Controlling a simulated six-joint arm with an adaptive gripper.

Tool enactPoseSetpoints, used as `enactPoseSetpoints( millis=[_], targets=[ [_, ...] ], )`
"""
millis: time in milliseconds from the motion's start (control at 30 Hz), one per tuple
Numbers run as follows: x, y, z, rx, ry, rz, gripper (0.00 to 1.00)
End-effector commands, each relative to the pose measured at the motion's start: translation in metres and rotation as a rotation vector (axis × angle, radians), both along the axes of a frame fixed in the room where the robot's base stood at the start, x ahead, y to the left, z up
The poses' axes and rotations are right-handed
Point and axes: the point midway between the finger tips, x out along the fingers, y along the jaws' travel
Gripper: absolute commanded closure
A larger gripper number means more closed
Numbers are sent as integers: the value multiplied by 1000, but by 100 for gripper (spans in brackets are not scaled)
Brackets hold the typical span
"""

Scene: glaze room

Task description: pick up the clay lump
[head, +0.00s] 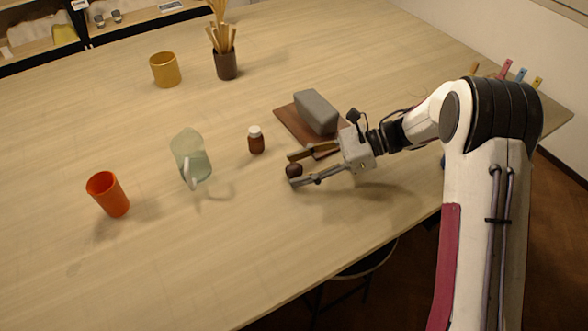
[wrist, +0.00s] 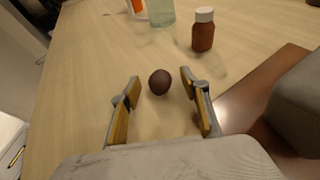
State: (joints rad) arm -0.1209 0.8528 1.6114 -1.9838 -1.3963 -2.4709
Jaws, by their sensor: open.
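The clay lump (head: 294,171) is a small dark brown ball on the wooden table. In the wrist view the clay lump (wrist: 160,82) sits between the two fingertips, near their front ends, with a gap on each side. My gripper (head: 290,169) is open around it, low over the table. In the wrist view my gripper (wrist: 159,85) shows both fingers apart and nothing clamped. Whether a finger touches the lump cannot be told from the head view.
A brown board (head: 288,118) bearing a grey block (head: 317,112) lies beside the gripper. A brown bottle with a white cap (head: 256,143) stands nearby. A clear jug (head: 191,157), orange cup (head: 108,195), yellow cup (head: 165,70) and brush pot (head: 226,66) stand farther off. The front left table is clear.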

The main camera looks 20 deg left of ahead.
Motion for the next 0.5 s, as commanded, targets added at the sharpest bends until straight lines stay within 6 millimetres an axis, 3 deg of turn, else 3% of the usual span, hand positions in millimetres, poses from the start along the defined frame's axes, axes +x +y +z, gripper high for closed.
enactPoseSetpoints(
  millis=[133,300,500],
  targets=[
    [0,0,0,0,0,0,57],
    [0,0,0,0,0,0,96],
    [0,0,0,0,0,0,96]
  ],
)
